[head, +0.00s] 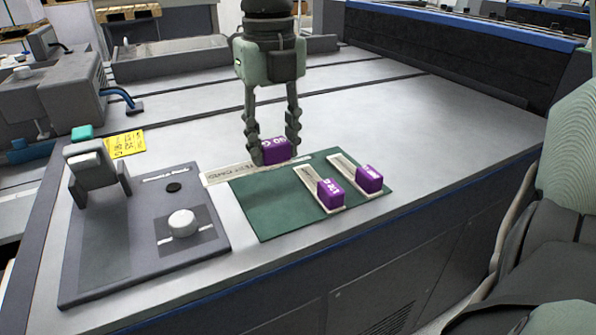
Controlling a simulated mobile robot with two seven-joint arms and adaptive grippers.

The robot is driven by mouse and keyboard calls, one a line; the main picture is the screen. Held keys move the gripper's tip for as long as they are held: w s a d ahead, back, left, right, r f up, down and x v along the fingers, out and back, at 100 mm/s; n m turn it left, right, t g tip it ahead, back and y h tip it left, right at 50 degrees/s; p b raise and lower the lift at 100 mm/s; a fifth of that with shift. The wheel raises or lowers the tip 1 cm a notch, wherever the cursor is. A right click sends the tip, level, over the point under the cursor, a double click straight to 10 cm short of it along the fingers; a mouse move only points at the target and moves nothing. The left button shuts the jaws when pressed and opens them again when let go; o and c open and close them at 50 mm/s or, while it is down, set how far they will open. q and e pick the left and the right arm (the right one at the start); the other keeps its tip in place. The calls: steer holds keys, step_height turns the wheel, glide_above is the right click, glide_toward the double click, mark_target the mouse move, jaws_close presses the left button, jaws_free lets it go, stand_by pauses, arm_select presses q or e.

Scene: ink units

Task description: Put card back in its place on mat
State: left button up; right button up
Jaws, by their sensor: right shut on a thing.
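The green mat (262,205) lies on the grey worktop. Two cards rest on its right half, each a pale strip with a purple block at its front end: one nearer the middle (331,194) and one at the right (369,179). My right gripper (273,148) points down over the mat's back edge, shut on a similar purple block (276,151) with white lettering. The rest of that card is not clearly seen. A pale lettered strip (228,171) runs along the mat's back edge behind the block; I cannot tell whether they are joined. My left gripper is not in view.
A grey device panel (140,235) with a white knob (183,222) and a raised clamp (92,168) stands left of the mat. A yellow note (124,144) lies behind it. The worktop (430,125) is clear behind and right of the mat.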

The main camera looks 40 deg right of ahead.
steer(key=d, duration=0.1)
steer(key=s+d+f, duration=0.1)
steer(key=d+f, duration=0.1)
steer(key=shift+s+d+f, duration=0.1)
steer(key=shift+s+d, duration=0.05)
steer(key=shift+s, duration=0.25)
steer(key=shift+d+f, duration=0.1)
steer(key=shift+f, duration=0.15)
step_height(320, 180, down, 3)
steer(key=shift+f+p, duration=0.2)
steer(key=shift+p, duration=0.2)
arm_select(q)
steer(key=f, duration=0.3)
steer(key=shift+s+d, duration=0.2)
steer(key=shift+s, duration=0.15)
arm_select(e)
steer(key=shift+f, duration=0.15)
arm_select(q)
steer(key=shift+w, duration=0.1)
arm_select(e)
steer(key=shift+f, duration=0.1)
